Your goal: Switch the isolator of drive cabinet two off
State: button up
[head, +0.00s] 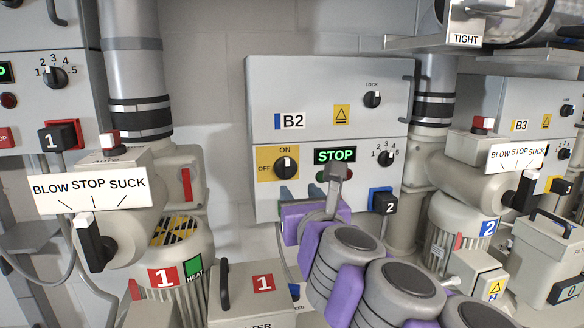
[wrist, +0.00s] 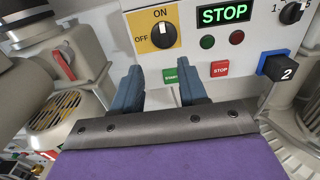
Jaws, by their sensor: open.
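Drive cabinet two, labelled B2 (head: 335,100), stands on the wall in the middle of the head view. Its isolator is a black rotary knob (head: 285,166) on a yellow plate with ON above and OFF at left. In the wrist view the same isolator knob (wrist: 162,36) has its white pointer upright, toward ON. A display beside it reads STOP (wrist: 224,14). My gripper (wrist: 158,88) is open and empty, with its two blue fingers below the isolator, apart from it. In the head view the gripper is in front of the cabinet's lower left part.
Green START (wrist: 172,76) and red STOP (wrist: 220,69) buttons sit close to my fingers. A blower marked 1 (head: 175,260) stands at left, and cabinet B3 (head: 521,126) is at right.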

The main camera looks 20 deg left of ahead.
aim_at(287, 168)
jog(key=p+x, duration=0.1)
jog(key=x, duration=1.2)
jog(key=shift+r, duration=0.1)
jog(key=shift+a, duration=0.15)
jog(key=shift+w+d, duration=0.3)
jog(key=shift+d, duration=0.6)
jog(key=shift+s+r, duration=0.1)
jog(key=shift+s, duration=0.05)
jog(key=c, duration=0.3)
jog(key=shift+a, duration=0.4)
jog(key=c, duration=0.3)
jog(key=shift+a, duration=0.1)
jog(key=shift+c, duration=0.9)
grip_shut()
